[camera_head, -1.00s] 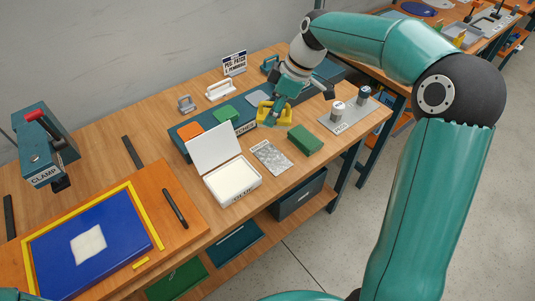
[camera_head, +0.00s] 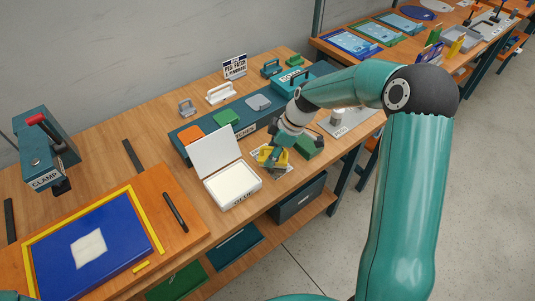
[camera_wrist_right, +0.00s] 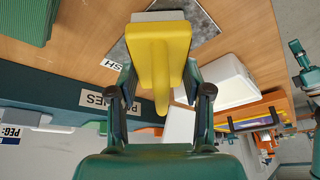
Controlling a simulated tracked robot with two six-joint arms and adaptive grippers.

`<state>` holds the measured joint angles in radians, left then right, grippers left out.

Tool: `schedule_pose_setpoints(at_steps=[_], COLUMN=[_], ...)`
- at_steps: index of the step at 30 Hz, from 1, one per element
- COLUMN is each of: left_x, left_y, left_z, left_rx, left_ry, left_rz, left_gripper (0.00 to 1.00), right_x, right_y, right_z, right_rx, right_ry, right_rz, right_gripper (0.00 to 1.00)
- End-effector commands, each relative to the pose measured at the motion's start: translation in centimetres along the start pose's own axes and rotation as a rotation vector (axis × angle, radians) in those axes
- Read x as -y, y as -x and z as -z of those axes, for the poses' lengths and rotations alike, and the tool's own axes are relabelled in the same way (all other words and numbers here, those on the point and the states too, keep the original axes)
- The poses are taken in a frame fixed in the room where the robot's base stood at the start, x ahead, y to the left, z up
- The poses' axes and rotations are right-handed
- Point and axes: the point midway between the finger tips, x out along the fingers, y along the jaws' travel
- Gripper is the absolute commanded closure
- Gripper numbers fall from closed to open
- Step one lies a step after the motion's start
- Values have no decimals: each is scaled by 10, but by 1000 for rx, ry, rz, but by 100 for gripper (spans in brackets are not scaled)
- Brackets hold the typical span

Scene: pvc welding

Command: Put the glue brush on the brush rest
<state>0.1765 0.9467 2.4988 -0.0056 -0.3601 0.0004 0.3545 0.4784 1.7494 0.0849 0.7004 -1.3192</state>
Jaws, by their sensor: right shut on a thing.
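The yellow glue brush (camera_head: 266,160) is in my right gripper (camera_head: 275,150), close above the brush rest. In the right wrist view the brush (camera_wrist_right: 160,55) sits between the fingers of the gripper (camera_wrist_right: 160,95), with a pale grey end at the top. The brush rest is a grey speckled plate (camera_head: 286,172), largely hidden behind my gripper and the brush. In the right wrist view it shows behind the brush (camera_wrist_right: 205,25), with a label ending in "SH". I cannot tell whether the brush touches it.
The open white glue box (camera_head: 232,185) stands just left of the brush, its lid raised. A green block (camera_head: 308,147) is close on the right, with the pegs plate (camera_head: 348,124) beyond. A dark teal rack (camera_head: 203,147) with coloured blocks runs behind.

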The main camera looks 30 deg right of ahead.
Motion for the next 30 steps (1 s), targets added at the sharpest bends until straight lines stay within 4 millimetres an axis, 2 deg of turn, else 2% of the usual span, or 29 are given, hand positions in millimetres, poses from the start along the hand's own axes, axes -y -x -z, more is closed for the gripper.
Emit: schedule_pose_setpoints(at_steps=[5, 6, 10, 23, 26, 30], left_x=[0, 0, 0, 0, 1, 1], left_y=[0, -1, 0, -1, -2, -3], left_z=[0, 0, 0, 0, 0, 0], left_rx=[0, 0, 0, 0, 0, 0], left_ry=[0, 0, 0, 0, 0, 0], left_rz=[0, 0, 0, 0, 0, 0], left_gripper=[60, 60, 60, 60, 60, 60], right_x=[0, 0, 0, -1, -1, -1], right_y=[0, -1, 0, 5, 16, 40], right_z=[0, 0, 0, 1, 1, 1], right_rx=[0, 0, 0, 0, -1, -1], right_ry=[1, 1, 1, 2, 2, 2], right_rz=[0, 0, 0, -2, -4, -5], right_gripper=[95, 49, 28, 26, 26, 26])
